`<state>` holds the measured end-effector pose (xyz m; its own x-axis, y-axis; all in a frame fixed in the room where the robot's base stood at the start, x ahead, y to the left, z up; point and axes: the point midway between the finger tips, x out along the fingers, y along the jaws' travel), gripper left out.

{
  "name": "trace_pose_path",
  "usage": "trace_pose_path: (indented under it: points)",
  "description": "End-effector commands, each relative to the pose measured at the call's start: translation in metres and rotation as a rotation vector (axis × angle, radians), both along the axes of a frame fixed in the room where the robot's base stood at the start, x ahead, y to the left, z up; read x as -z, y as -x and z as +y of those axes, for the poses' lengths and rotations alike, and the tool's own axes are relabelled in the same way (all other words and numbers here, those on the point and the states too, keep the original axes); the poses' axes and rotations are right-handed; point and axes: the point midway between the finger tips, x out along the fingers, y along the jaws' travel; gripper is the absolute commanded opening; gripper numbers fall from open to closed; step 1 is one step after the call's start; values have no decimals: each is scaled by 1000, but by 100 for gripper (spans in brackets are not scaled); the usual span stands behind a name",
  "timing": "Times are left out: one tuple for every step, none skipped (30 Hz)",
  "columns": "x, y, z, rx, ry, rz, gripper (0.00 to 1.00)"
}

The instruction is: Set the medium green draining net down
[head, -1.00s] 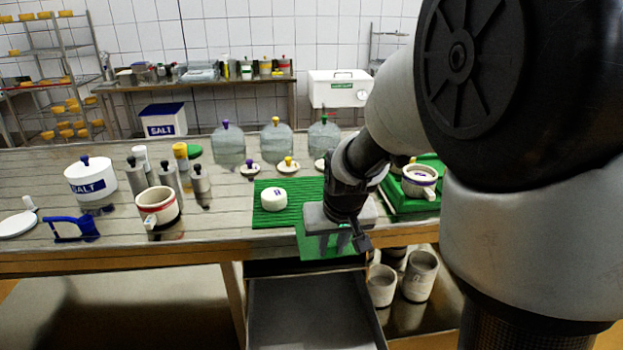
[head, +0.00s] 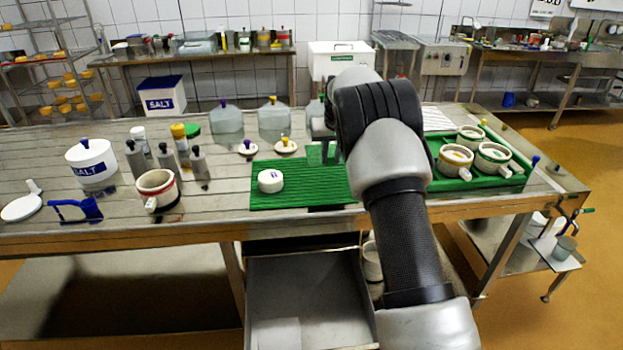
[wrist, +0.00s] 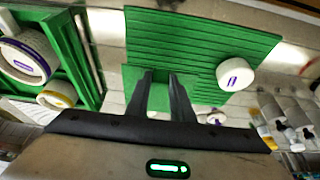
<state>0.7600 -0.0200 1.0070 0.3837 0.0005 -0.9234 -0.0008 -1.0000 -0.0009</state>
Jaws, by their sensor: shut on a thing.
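The medium green draining net (wrist: 200,92) is a smooth, flat green sheet in the wrist view, with my gripper (wrist: 160,77) shut on it. It overlaps the ribbed green mat (wrist: 190,35) in that view; I cannot tell whether it touches it. In the head view my gripper (head: 322,158) is over the back right of the ribbed mat (head: 300,195), partly behind my arm.
A white cheese (head: 270,181) sits on the mat's left part. A green tray (head: 470,184) with white moulds stands to the right. Lidded clear jars (head: 227,121) stand behind. An open metal drawer (head: 305,290) juts out below the table's front edge.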

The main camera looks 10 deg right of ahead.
Motion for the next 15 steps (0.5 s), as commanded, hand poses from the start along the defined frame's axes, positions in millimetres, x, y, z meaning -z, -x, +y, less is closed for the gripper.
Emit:
trace_pose_path:
  points:
    - [9,1,0,0,0,4,0]
    - [14,1,0,1,0,4,0]
    - [21,1,0,1,0,4,0]
    - [27,1,0,1,0,4,0]
    - [32,1,0,0,0,4,0]
    - [37,1,0,0,0,3,0]
    - [41,1,0,-1,0,3,0]
    - [43,1,0,-1,0,2,0]
    - [46,0,0,-1,1,1,0]
    - [49,0,0,-1,1,0,0]
    - [52,0,0,-1,1,1,0]
    - [57,1,0,-1,0,2,0]
    - [62,1,0,0,0,3,0]
    - [68,1,0,0,0,3,0]
    - [75,1,0,1,0,4,0]
